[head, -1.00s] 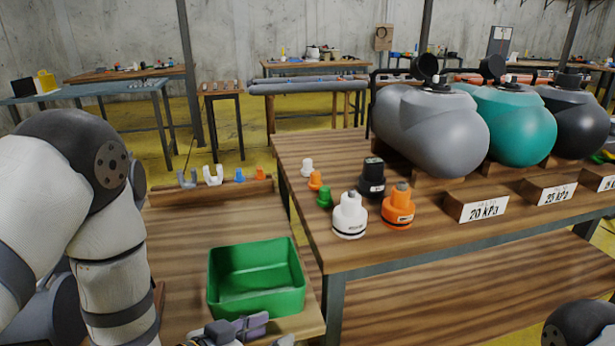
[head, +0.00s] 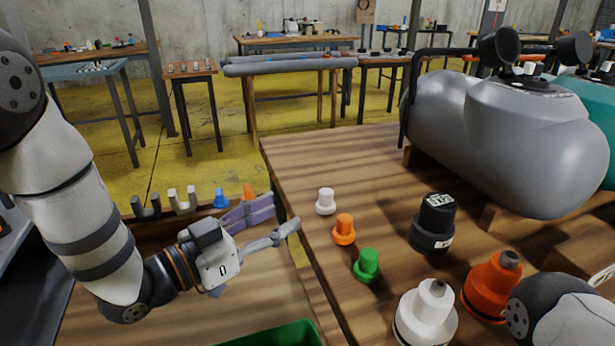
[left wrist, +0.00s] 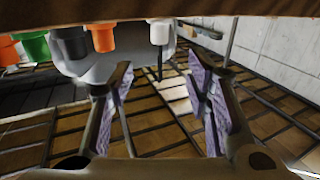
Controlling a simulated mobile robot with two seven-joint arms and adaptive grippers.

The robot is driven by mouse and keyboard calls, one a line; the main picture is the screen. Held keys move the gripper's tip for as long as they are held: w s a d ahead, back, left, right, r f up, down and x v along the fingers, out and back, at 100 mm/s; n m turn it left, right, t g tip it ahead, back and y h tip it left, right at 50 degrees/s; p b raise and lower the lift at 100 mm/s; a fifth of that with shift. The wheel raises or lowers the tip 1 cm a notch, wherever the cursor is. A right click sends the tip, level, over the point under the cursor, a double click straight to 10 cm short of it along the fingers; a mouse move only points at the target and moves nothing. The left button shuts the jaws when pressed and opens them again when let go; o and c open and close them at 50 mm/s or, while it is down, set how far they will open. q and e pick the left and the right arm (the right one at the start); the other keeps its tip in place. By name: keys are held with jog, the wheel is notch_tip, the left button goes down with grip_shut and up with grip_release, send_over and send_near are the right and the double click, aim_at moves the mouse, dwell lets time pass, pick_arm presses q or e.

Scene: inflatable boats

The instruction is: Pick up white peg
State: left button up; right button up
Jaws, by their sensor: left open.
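The small white peg (head: 326,201) stands upright on the wooden table near its left edge, first in a row with an orange peg (head: 344,229) and a green peg (head: 366,265). My left gripper (head: 283,215) is open and empty, left of the white peg and apart from it, its fingers pointing toward the table edge. The left wrist view appears upside down; the white peg (left wrist: 160,33) shows there beyond the open fingers (left wrist: 162,75), near the top centre. My right gripper is out of view; only part of my right arm shows at the lower right.
A black cap (head: 433,222), a larger white cap (head: 426,313) and a larger orange cap (head: 491,286) stand right of the pegs. A green bin (head: 280,335) sits at the bottom, and a rack with clips (head: 180,200) stands left.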

aim_at(321, 194)
pick_arm(q)
jog(key=x, duration=1.2)
jog(key=shift+f+b, duration=0.1)
jog(key=shift+b, duration=0.3)
grip_shut()
